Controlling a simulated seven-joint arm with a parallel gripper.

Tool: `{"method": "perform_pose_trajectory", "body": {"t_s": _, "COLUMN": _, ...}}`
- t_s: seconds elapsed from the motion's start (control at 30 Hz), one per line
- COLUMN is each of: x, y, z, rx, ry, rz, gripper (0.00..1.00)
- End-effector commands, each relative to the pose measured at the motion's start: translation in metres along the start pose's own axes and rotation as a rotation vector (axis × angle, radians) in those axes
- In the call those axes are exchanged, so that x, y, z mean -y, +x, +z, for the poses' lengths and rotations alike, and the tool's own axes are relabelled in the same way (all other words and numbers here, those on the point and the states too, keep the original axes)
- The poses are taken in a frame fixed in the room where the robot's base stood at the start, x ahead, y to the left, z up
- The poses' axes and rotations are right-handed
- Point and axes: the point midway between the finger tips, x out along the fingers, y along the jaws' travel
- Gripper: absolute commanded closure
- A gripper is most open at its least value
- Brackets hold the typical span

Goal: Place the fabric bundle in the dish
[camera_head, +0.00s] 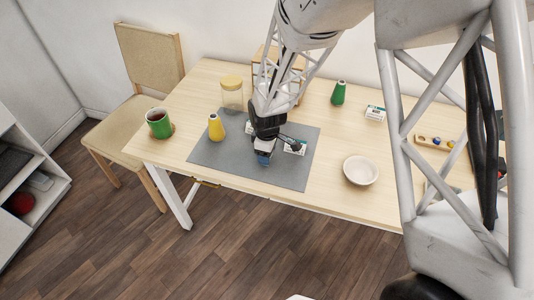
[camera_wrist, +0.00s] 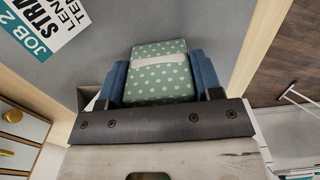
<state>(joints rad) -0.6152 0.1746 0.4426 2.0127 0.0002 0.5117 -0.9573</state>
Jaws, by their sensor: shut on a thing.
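The fabric bundle (camera_wrist: 158,85) is green with white dots and a pale band. In the wrist view it sits between the two blue fingers of my gripper (camera_wrist: 157,76), which is shut on it. In the head view my gripper (camera_head: 263,157) is over the front part of the grey mat, and the bundle cannot be made out there. The dish (camera_head: 360,171) is a round white bowl on the table, to the right of the mat and my gripper. It looks empty.
The grey mat (camera_head: 215,155) carries a yellow cone (camera_head: 216,128) and a printed card (camera_head: 295,148). The table between mat and dish is clear.

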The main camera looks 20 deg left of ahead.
Motion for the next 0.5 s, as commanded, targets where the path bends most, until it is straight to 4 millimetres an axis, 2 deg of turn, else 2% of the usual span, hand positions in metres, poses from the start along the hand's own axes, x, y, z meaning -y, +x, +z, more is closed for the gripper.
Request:
{"method": "perform_pose_trajectory", "body": {"t_s": 0.07, "x": 0.0, "y": 0.0, "z": 0.0, "rx": 0.0, "ry": 0.0, "rz": 0.0, "gripper": 0.67}}
{"method": "perform_pose_trajectory", "body": {"t_s": 0.5, "x": -0.0002, "y": -0.0061, "z": -0.0002, "rx": -0.001, "ry": 0.0, "rz": 0.001, "gripper": 0.67}}
